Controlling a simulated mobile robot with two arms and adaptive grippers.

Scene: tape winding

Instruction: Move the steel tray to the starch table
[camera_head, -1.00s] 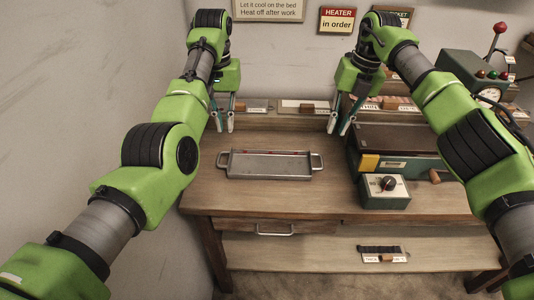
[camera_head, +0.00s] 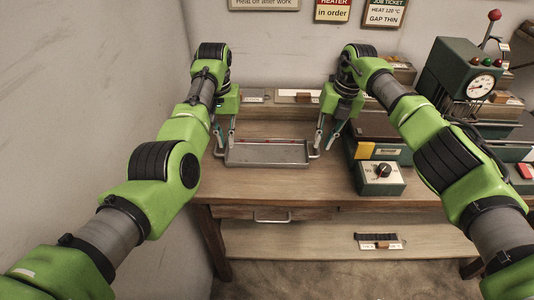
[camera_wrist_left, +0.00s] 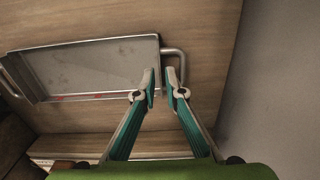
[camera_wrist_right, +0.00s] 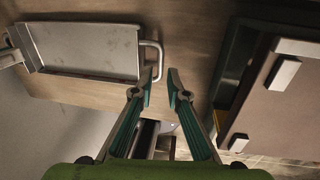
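The steel tray (camera_head: 267,154) is a shallow rectangular tray with a loop handle at each end, lying flat on the wooden table (camera_head: 290,188). It also shows in the left wrist view (camera_wrist_left: 95,65) and the right wrist view (camera_wrist_right: 85,48). My left gripper (camera_head: 224,152) is open at the tray's left handle; in the left wrist view its fingertips (camera_wrist_left: 161,82) are close to the handle, and I cannot tell whether they touch it. My right gripper (camera_head: 322,150) is open beside the right handle; its fingertips (camera_wrist_right: 160,82) look just outside the handle in the right wrist view.
A green box with a dark lid (camera_head: 380,130) and a small control box with a black knob (camera_head: 381,177) stand close to the right of my right gripper. A green machine with a gauge (camera_head: 462,75) is further right. The wall is close on the left. The table's front is clear.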

